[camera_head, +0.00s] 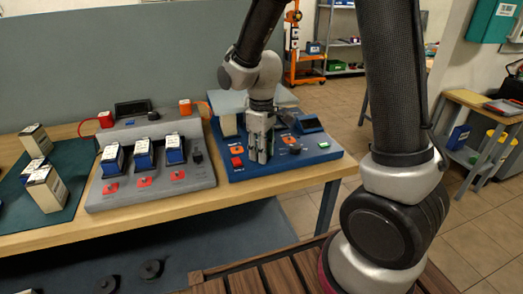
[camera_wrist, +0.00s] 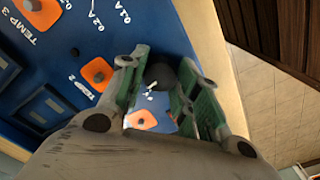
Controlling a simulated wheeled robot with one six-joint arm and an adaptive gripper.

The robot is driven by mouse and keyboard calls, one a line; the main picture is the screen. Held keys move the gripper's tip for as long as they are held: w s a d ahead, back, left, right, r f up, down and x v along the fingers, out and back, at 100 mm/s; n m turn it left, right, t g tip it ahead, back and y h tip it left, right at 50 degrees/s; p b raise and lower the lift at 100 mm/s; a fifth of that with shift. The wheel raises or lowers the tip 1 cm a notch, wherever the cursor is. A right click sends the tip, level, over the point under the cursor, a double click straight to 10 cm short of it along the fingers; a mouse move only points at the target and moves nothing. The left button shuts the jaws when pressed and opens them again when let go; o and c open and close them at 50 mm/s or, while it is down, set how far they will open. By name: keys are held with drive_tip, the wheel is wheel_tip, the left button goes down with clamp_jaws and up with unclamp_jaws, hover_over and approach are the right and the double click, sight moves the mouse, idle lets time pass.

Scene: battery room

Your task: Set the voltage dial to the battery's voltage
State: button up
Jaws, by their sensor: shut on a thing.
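My gripper (camera_head: 262,158) is over the front middle of the blue station (camera_head: 325,156). In the wrist view, its green-padded fingers (camera_wrist: 160,92) are closed around a dark round knob (camera_wrist: 160,74), with a small white mark beside it. The knob's label and setting are hidden, so I cannot tell which value it points to.
A grey station (camera_head: 150,192) with several blue-and-white batteries stands to the left. Cream batteries (camera_head: 46,190) stand on a green mat (camera_head: 75,160). Orange buttons (camera_wrist: 97,73) and printed "TEMP" labels lie near the gripper. A small screen (camera_head: 308,123) sits at the back right.

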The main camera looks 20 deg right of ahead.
drive_tip(key=n, duration=0.4)
drive_tip(key=shift+n, duration=0.4)
idle(0.4)
drive_tip(key=o, duration=1)
wheel_tip(320, 180, up, 12)
